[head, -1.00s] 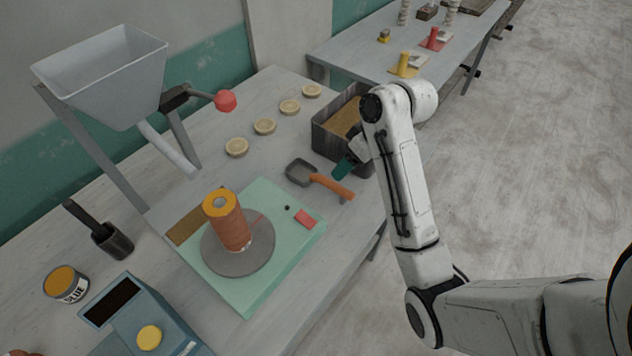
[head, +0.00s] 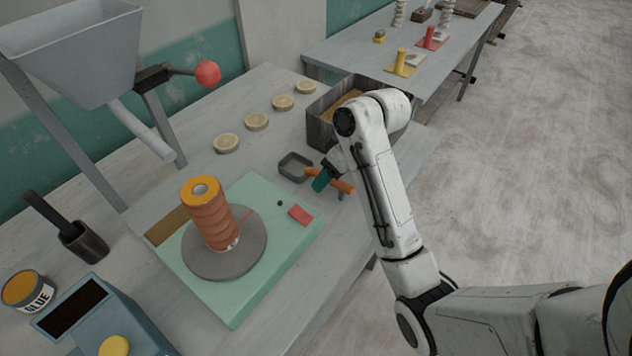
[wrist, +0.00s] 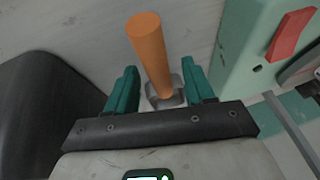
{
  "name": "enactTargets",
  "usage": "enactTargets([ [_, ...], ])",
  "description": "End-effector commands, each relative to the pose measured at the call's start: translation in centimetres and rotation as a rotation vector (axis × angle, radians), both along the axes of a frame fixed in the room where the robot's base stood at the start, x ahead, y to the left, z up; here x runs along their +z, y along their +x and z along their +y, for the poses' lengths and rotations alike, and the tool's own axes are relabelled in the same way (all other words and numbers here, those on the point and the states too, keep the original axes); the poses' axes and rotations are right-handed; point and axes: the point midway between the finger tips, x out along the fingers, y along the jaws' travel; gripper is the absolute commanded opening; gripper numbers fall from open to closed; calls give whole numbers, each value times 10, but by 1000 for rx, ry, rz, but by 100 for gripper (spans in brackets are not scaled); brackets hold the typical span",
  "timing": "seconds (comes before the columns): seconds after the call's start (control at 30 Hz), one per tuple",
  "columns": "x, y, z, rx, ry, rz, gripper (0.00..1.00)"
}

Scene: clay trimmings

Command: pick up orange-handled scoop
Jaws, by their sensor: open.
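The orange-handled scoop (head: 295,167) lies on the grey table, its grey pan toward the left and its orange handle toward the right. In the wrist view the orange handle (wrist: 150,55) shows between the two teal fingers, with part of the grey pan beyond it. My gripper (head: 322,180) is over the handle in the head view and partly covers it. In the wrist view my gripper (wrist: 158,88) is open, with a gap on each side of the handle. I cannot tell how far the fingers are above the table.
A pale green turntable base (head: 240,312) with a red button carries a wound orange spool (head: 210,220), left of the scoop. A dark open box (head: 322,130) stands just behind my gripper. Several round discs (head: 257,121) lie farther back. A grey hopper (head: 75,50) stands at left.

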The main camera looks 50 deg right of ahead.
Motion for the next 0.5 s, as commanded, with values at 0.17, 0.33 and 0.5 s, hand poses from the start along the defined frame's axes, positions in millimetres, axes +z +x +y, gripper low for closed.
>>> enactTargets([
  [0.17,-10,4,2,1,0,0,53],
  [0.33,-10,4,3,1,0,1,51],
  [0.5,-10,4,3,1,0,1,35],
])
